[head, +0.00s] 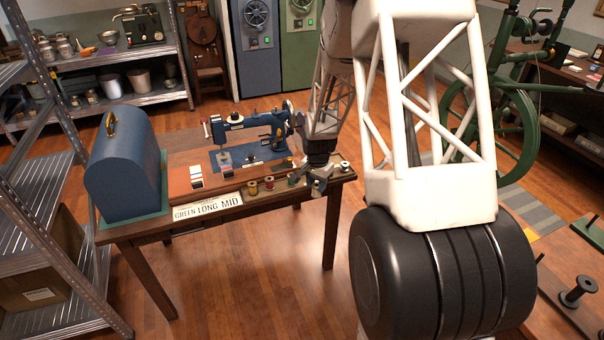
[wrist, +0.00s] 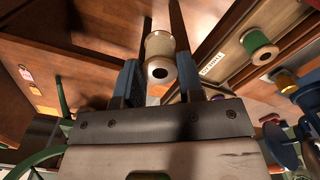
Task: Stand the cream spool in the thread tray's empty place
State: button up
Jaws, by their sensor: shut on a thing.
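The cream spool (wrist: 159,58) is between the two blue fingers of my gripper (wrist: 159,78) in the wrist view, with the dark hole of one end facing the camera. My gripper is shut on it. In the head view my gripper (head: 318,182) is over the front right part of the table, close to the thread tray (head: 230,196). Red, yellowish and green spools stand in a row there, left of my gripper. The green spool (wrist: 258,46) is at the right in the wrist view. The tray's empty place is not clearly visible.
A blue sewing machine (head: 250,135) stands behind the spools. A blue domed case (head: 125,165) takes the table's left end. A pale spool (head: 345,166) shows at the table's right end. A sign (head: 208,207) reads "GREEN LONG MID". Metal shelves (head: 40,190) stand at the left.

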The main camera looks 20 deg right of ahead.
jog(key=w+d, duration=0.1)
jog(key=w, duration=0.3)
jog(key=w+d+f, duration=0.1)
jog(key=w, duration=0.4)
jog(key=w+d, duration=0.1)
jog(key=w, duration=0.3)
jog(key=shift+w+d+f, duration=0.1)
jog(key=shift+w+f, duration=0.05)
jog(key=shift+w, duration=0.15)
jog(key=shift+w, duration=0.1)
jog(key=shift+w+f, duration=0.1)
jog(key=shift+w, duration=0.1)
jog(key=shift+w+d+f, duration=0.1)
jog(key=shift+f, duration=1.6)
jog(key=shift+f, duration=0.15)
jog(key=o, duration=0.7)
jog(key=shift+o, duration=0.2)
